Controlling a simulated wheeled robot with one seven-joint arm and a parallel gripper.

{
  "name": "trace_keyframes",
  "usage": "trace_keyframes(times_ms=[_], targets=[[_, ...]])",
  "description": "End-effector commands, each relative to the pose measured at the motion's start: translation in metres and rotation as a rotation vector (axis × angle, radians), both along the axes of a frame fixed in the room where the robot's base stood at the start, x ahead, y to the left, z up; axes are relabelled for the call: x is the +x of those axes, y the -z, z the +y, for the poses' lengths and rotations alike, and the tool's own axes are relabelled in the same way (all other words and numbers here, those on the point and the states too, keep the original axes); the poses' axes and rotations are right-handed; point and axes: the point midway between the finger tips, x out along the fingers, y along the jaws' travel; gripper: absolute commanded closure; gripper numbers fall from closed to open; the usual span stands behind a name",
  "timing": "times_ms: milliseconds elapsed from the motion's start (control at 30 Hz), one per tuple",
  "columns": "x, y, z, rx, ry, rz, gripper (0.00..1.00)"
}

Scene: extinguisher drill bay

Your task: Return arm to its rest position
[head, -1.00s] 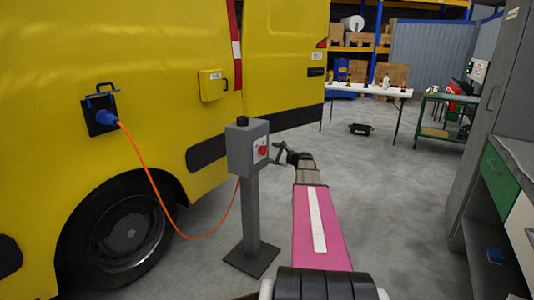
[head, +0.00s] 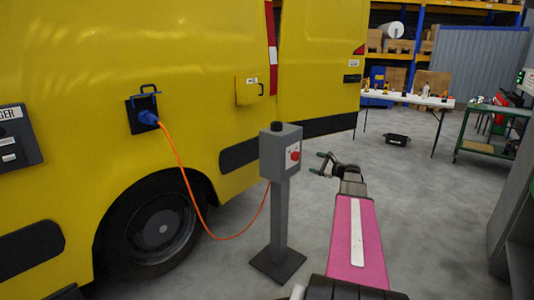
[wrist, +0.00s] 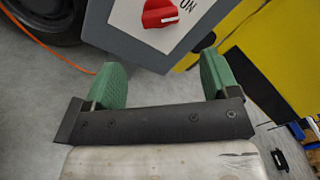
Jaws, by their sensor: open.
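My gripper (head: 322,165) is at the end of my pink arm link (head: 357,240), just right of the grey switch box (head: 280,153) on its post. In the wrist view its two green fingers (wrist: 161,72) are spread apart with nothing between them. The red knob (head: 295,156) is on the box's panel. It shows beyond the fingers in the wrist view as a red rotary knob (wrist: 160,14), next to printed letters, partly cut off by the top edge. The fingers look clear of the knob.
A yellow van (head: 205,90) fills the left side, with a blue plug (head: 148,117) in its socket and an orange cable (head: 183,175) hanging down. A white table (head: 408,98) and green cart (head: 490,145) stand behind. Grey floor right of the post is open.

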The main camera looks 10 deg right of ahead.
Motion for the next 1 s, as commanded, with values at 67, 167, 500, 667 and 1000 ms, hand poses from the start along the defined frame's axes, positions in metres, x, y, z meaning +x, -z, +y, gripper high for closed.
trace_keyframes(times_ms=[67,167,500,667,1000], targets=[[-0.001,0.003,0.007,-0.016,-0.009,0.006,0.19],[-0.006,0.016,0.031,-0.080,-0.044,0.026,0.19],[-0.072,0.112,0.187,-0.631,-0.378,0.136,0.19],[-0.125,0.157,0.244,-0.940,-0.605,0.155,0.19],[-0.234,0.209,0.298,-1.533,-1.115,0.117,0.19]])
